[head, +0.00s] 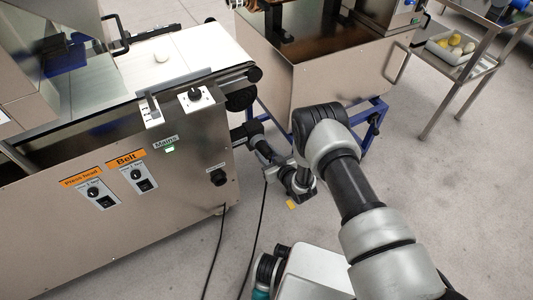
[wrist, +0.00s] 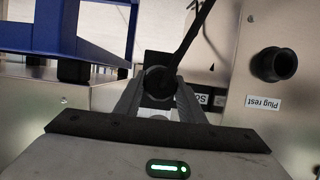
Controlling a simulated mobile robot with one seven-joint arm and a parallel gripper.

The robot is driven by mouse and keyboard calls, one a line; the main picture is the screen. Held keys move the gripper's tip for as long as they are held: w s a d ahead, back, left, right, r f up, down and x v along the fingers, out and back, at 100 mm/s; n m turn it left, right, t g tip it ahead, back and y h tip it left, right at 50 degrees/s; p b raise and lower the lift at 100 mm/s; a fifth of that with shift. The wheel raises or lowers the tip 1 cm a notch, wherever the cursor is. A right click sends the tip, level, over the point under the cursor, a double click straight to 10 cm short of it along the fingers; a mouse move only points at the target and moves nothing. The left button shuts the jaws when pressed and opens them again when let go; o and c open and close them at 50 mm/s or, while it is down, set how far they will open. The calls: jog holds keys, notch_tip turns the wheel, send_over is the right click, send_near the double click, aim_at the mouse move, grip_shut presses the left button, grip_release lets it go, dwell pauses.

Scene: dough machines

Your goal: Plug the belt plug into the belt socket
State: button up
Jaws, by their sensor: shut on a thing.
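My gripper (wrist: 158,92) is shut on the black belt plug (wrist: 157,80), seen in the middle of the wrist view. Its black cable runs up and to the right from it. In the head view my wrist reaches to the right end of the belt machine (head: 130,215), and the jaws and plug are not clearly seen there.
A black round holder (wrist: 273,65) labelled "Plug rest" is on the metal panel at right in the wrist view. A blue stand (head: 372,112) carries a metal bin near my arm. Black cables (head: 258,235) hang to the floor. A trolley (head: 450,60) stands at upper right.

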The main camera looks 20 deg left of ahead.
jog(key=o, duration=1.2)
jog(key=shift+o, duration=0.6)
jog(key=shift+o, duration=0.8)
jog(key=shift+s+d+r, duration=0.15)
jog(key=shift+d, duration=0.05)
jog(key=shift+p+v, duration=1.35)
jog(key=shift+v, duration=0.5)
jog(key=shift+s+d, duration=0.1)
jog(key=shift+d, duration=0.1)
